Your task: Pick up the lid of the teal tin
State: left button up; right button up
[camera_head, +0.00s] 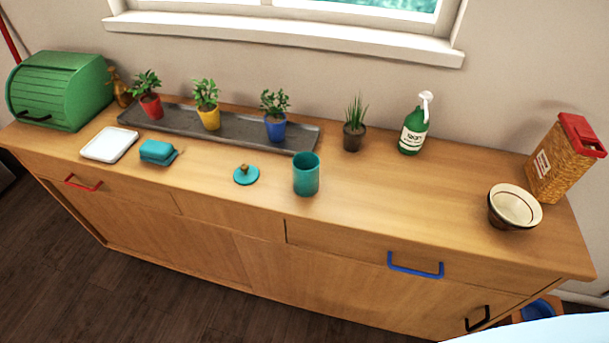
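The teal tin (306,176) stands upright and open-topped on the wooden counter, near its front edge. A round teal lid (246,176) with a small brown knob on top lies flat on the counter to the left of the tin, apart from it. Neither of my grippers shows in the head view.
A teal folded cloth or pouch (158,152) and a white square dish (109,145) lie left of the lid. Potted plants stand on a grey tray (180,130) behind. A spray bottle (413,130), a bowl (514,207) and a cereal container (562,160) stand to the right. Counter between tin and bowl is clear.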

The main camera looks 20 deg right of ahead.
aim_at(245, 174)
jog(key=u, duration=1.85)
jog(key=i, duration=1.05)
jog(key=z, duration=2.2)
